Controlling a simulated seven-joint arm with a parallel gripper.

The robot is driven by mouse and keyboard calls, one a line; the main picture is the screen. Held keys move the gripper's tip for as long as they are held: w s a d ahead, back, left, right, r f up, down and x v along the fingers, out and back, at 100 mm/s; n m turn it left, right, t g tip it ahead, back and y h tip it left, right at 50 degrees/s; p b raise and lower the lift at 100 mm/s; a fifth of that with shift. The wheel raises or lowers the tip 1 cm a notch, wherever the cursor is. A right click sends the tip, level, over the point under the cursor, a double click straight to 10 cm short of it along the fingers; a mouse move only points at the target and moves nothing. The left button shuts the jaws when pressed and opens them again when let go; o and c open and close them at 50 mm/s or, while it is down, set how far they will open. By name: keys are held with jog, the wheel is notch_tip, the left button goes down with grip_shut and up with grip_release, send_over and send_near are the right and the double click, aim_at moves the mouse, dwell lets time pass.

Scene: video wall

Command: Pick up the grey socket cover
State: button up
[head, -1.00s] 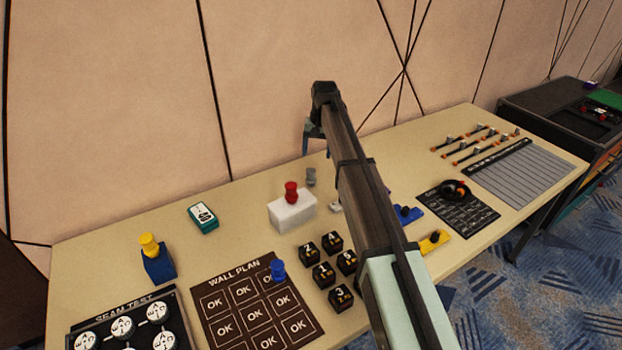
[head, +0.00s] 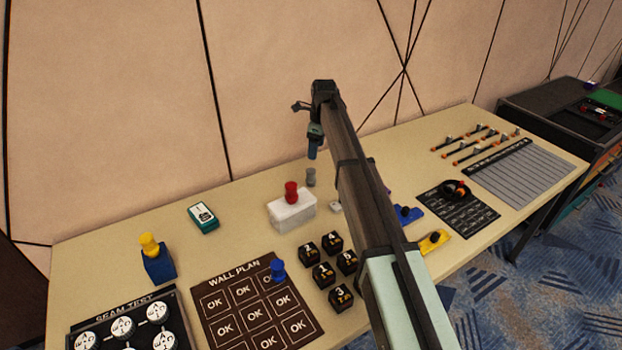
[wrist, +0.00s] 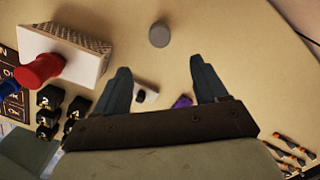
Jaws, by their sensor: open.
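The grey socket cover (head: 311,177) is a small round grey piece standing on the table behind the white block. In the wrist view the grey socket cover (wrist: 159,34) shows from above as a round disc, past the fingertips and roughly centred between them. My gripper (head: 313,152) is above the table, just above the cover in the head view. In the wrist view my gripper (wrist: 160,70) is open, with its two dark fingers wide apart and nothing between them. The cover is apart from both fingers.
A white block (head: 293,213) with a red piece (head: 291,191) on top stands close to the cover; it also shows in the wrist view (wrist: 85,50). Several black numbered cubes (head: 324,273) lie in front. A small white piece (wrist: 146,91) and a purple piece (wrist: 182,101) are nearby.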

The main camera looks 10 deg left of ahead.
aim_at(311, 170)
jog(key=f+m, duration=0.1)
jog(key=f, duration=0.2)
jog(key=f+m, duration=0.1)
jog(key=f, duration=0.1)
jog(key=a+f+m, duration=0.1)
jog(key=f, duration=0.2)
jog(key=shift+w+f+m, duration=0.2)
jog(key=shift+f+m, duration=0.1)
jog(key=shift+m, duration=0.1)
jog(key=shift+w+a+f, duration=0.1)
jog(key=shift+a+f, duration=0.1)
jog(key=shift+f, duration=0.65)
jog(key=shift+a+f, duration=0.25)
jog(key=shift+f, duration=0.6)
jog(key=shift+w+a+f, duration=0.1)
jog(key=shift+a+f, duration=0.1)
jog(key=shift+f, duration=0.65)
jog(key=shift+c, duration=0.4)
jog(key=c, duration=1)
jog(key=shift+r, duration=0.15)
